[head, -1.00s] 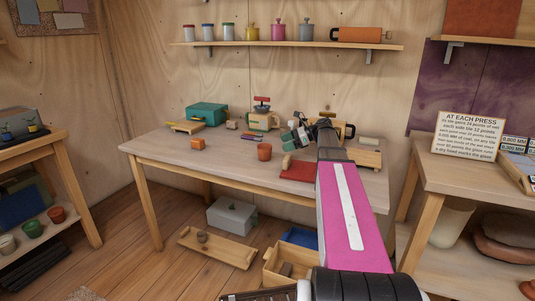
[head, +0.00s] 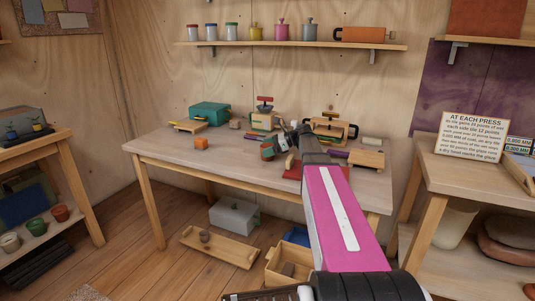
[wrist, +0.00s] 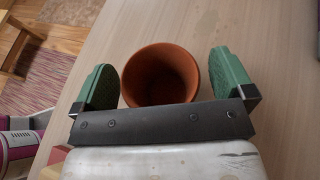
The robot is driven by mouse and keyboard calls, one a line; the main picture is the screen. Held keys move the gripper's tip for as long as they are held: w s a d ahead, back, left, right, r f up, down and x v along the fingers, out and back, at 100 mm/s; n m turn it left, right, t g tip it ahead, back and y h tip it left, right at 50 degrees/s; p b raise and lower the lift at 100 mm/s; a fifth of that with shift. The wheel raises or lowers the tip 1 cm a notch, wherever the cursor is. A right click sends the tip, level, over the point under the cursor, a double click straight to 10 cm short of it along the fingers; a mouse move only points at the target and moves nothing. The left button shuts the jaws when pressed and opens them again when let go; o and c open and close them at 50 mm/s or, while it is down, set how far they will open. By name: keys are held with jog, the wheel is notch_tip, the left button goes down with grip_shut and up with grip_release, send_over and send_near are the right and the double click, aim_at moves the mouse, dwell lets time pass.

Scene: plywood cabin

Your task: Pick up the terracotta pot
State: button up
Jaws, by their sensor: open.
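The terracotta pot (wrist: 160,76) stands upright on the workbench, its round open mouth facing the wrist camera. My gripper (wrist: 164,66) is open, with one green finger on each side of the pot. The pot's near lower part is hidden behind the dark gripper bar. In the head view my gripper (head: 274,148) is low over the middle of the workbench and mostly hides the pot.
On the workbench (head: 172,146) are an orange block (head: 201,143), a teal case (head: 209,112), a red item (head: 292,171) and a wooden board (head: 366,159). Another reddish pot (head: 60,213) sits on the left shelf. The front left of the bench is clear.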

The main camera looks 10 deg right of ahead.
jog(key=c, duration=1.1)
jog(key=shift+r, duration=0.1)
